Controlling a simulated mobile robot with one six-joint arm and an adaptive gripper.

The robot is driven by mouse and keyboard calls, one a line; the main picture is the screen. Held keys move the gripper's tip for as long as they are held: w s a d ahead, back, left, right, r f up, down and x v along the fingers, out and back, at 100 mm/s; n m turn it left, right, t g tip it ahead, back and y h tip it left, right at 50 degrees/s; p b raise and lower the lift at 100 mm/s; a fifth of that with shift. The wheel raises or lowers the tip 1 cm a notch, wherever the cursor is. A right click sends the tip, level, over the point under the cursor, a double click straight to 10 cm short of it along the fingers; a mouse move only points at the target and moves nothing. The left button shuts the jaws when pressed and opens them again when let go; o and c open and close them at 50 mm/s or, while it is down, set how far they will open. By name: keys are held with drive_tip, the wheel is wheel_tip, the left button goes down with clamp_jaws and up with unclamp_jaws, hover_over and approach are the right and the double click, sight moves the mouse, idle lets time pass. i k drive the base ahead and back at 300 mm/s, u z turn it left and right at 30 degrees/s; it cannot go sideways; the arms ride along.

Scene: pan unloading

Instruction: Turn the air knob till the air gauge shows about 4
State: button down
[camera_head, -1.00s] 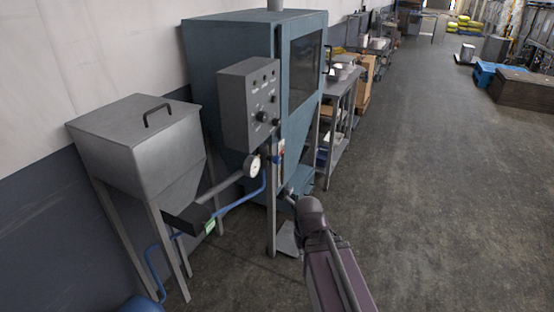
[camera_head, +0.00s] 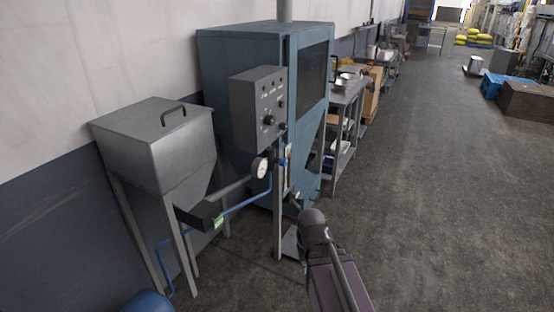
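The air gauge (camera_head: 262,167) is a small round white dial on the front of the blue-grey cabinet, below the grey control box. Its reading is too small to tell. A small blue part (camera_head: 282,162) just right of the gauge looks like the air knob; a blue hose runs up near it. My arm reaches in from the bottom of the view towards the cabinet's lower front. My gripper (camera_head: 297,206) is at its far end, below and right of the gauge and apart from it. The gripper is mostly hidden by my own wrist, so its fingers cannot be made out.
The grey control box (camera_head: 257,108) with dark knobs juts from the cabinet (camera_head: 228,62). A metal hopper (camera_head: 155,145) on legs stands at left, with a pipe (camera_head: 232,187) towards the cabinet. A steel shelf table (camera_head: 346,98) stands beyond.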

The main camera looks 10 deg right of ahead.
sight(283, 162)
drive_tip(key=u, duration=0.1)
drive_tip(key=i, duration=0.95)
drive_tip(key=z, duration=0.05)
